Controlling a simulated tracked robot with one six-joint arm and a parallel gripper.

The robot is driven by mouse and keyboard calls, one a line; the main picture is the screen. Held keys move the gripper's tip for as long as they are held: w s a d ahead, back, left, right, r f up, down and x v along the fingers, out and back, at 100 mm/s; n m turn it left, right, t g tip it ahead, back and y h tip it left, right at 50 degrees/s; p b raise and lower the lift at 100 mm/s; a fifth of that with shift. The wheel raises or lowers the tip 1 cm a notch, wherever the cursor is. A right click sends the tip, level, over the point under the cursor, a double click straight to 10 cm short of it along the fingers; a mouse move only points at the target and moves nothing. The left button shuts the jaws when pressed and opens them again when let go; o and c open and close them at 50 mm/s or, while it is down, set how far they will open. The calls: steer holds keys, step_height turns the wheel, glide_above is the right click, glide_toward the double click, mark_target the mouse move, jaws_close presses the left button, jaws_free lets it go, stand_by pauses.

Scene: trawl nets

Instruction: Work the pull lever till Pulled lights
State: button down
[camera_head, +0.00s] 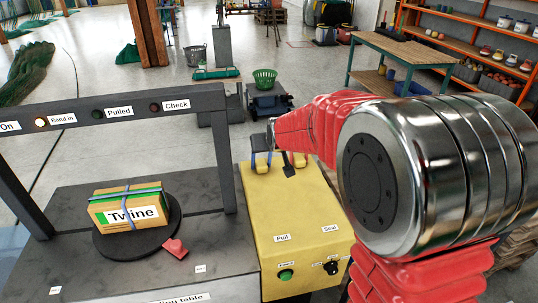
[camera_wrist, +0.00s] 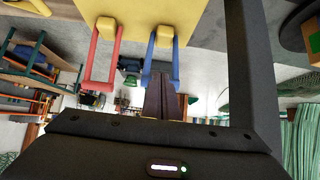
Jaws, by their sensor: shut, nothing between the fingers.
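The yellow lever box (camera_head: 290,215) carries a Pull label on the left and a Seal label on the right. A blue U-shaped lever (camera_head: 253,160) stands at its far end, on the Pull side; it also shows in the wrist view (camera_wrist: 150,62). A red U-shaped lever (camera_wrist: 92,62) is beside it in the wrist view, hidden by my arm in the head view. My gripper (camera_wrist: 165,80) is shut and empty, its fingertips close to the blue lever's crossbar; I cannot tell whether they touch. The Pulled lamp (camera_head: 97,114) is dark green and unlit.
The Band in lamp (camera_head: 40,122) glows; the Check lamp (camera_head: 155,107) is dark. A strapped Twine carton (camera_head: 103,204) sits on a round turntable (camera_head: 125,245) under the dark frame (camera_head: 228,150). A red piece (camera_head: 175,247) lies by it. A workbench (camera_head: 402,48) stands behind.

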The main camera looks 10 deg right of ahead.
steer(key=s, duration=1)
steer(key=shift+r, duration=0.1)
stand_by(1.6)
